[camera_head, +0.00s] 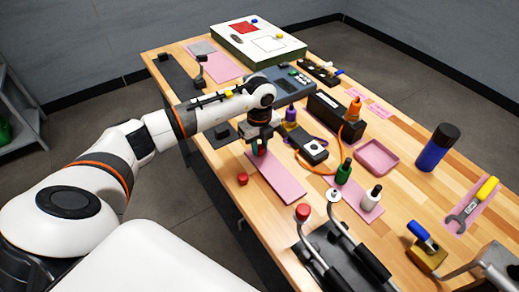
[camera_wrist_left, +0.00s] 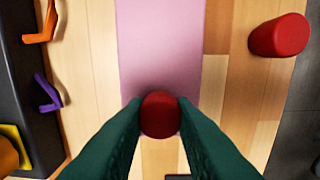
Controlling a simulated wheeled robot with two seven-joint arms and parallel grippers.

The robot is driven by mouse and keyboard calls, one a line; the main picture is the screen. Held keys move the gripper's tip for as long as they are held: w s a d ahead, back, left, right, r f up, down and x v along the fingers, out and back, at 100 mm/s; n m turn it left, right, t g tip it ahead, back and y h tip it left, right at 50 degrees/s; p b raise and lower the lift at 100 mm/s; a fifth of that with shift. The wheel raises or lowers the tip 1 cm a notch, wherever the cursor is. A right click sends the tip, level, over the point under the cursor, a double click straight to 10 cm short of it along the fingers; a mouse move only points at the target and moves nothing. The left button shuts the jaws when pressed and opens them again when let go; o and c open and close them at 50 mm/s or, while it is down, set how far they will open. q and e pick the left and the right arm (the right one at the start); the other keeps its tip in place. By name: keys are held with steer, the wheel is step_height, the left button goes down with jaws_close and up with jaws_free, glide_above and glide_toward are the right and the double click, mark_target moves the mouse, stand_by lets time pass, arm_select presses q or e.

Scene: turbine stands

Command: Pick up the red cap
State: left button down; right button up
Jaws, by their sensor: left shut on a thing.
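My left gripper (camera_head: 261,146) hangs low over the near-left part of the table, by the pink mat (camera_head: 277,180). In the left wrist view its dark green fingers (camera_wrist_left: 160,122) are shut on a round red cap (camera_wrist_left: 160,108), seen end-on in front of the mat (camera_wrist_left: 160,45). Whether this cap touches the mat I cannot tell. A second red cap (camera_head: 242,179) stands on bare wood beside the mat, apart from the fingers; it also shows at the upper right of the left wrist view (camera_wrist_left: 280,36). My right gripper is out of view.
A green bottle (camera_head: 343,171) and a white bottle (camera_head: 371,198) stand right of the mat. Beyond are a pink tray (camera_head: 377,157), a blue-black cylinder (camera_head: 437,148) and a black box (camera_head: 336,116). A red-topped piece (camera_head: 303,212) is at the near edge.

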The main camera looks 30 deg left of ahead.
mark_target(259, 147)
arm_select(q)
steer(key=shift+r, duration=0.15)
step_height(259, 147, up, 10)
steer(key=b, duration=0.2)
steer(key=c, duration=1.7)
jaws_free()
jaws_close()
